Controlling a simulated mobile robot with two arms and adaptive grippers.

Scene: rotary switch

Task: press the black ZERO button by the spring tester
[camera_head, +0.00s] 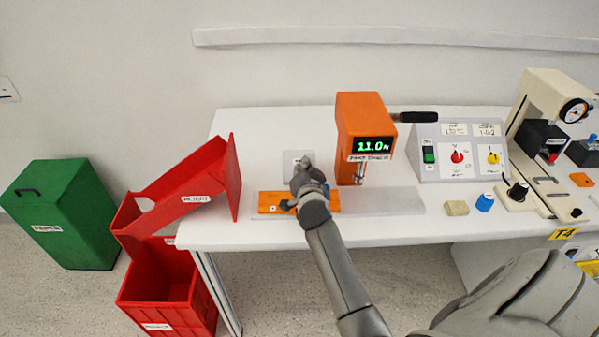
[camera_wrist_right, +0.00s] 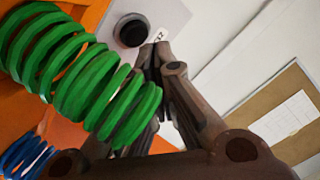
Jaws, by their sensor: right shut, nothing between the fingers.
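The black ZERO button (camera_wrist_right: 131,31) is a round cap on a grey plate in the right wrist view. A partly hidden white label (camera_wrist_right: 158,34) is beside it. My right gripper (camera_wrist_right: 157,50) is shut and empty, its fingertips just to the right of and below the button in that view; I cannot tell whether they touch the plate. In the head view the right gripper (camera_head: 300,170) hides the button and covers part of the grey plate (camera_head: 291,154). The orange spring tester (camera_head: 358,108) stands to its right, its display reading 11.0 N. My left gripper is not in view.
An orange block (camera_head: 270,198) lies under my right wrist; a green spring (camera_wrist_right: 80,75) and a blue spring (camera_wrist_right: 25,157) show close to the gripper. A red tilted bin (camera_head: 190,185) stands left. A control box (camera_head: 460,150) stands right of the tester.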

